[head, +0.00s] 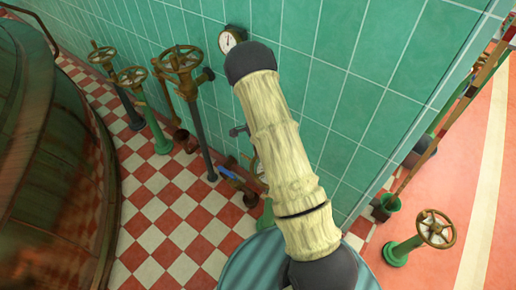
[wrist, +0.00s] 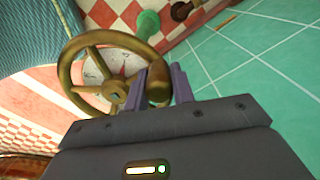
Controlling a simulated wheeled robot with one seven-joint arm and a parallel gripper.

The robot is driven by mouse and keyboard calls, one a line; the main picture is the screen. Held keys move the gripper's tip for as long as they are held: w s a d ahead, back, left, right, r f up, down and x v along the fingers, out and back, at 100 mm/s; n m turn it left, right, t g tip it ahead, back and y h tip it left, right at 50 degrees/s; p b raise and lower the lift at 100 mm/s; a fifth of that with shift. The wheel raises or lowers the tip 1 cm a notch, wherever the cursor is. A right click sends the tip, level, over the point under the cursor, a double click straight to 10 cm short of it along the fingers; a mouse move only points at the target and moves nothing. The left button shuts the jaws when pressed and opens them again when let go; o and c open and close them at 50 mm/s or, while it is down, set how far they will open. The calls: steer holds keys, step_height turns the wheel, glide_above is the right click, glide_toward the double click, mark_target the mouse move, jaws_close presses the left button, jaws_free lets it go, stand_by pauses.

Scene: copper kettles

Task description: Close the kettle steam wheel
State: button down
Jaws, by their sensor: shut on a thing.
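The brass steam wheel (wrist: 72,72) fills the left middle of the wrist view, with spokes and a round hub. My gripper (wrist: 160,86) has its two purple fingers on either side of the wheel's near right rim, shut on it. Behind the spokes is a pale dial-like disc (wrist: 125,62) with red marks. In the head view my arm hides my gripper. A brass wheel (head: 257,169) on a green post (head: 266,214) shows partly behind my arm; I cannot tell for sure that it is the held one.
Several other valve wheels on posts (head: 181,60) stand along the tiled wall (head: 300,30), left of my arm. A large copper kettle (head: 45,150) fills the left side. Another wheel (head: 435,229) stands at right. Checkered floor (head: 170,220) is clear between kettle and posts.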

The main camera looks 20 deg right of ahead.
steer(key=shift+w+a+r, duration=0.1)
steer(key=shift+w+r, duration=0.1)
steer(key=shift+w, duration=0.1)
steer(key=c, duration=1.2)
jaws_free()
steer(key=shift+f, duration=0.1)
steer(key=shift+s, duration=0.1)
step_height(320, 180, up, 17)
steer(key=shift+r+p, duration=0.2)
steer(key=shift+p, duration=0.45)
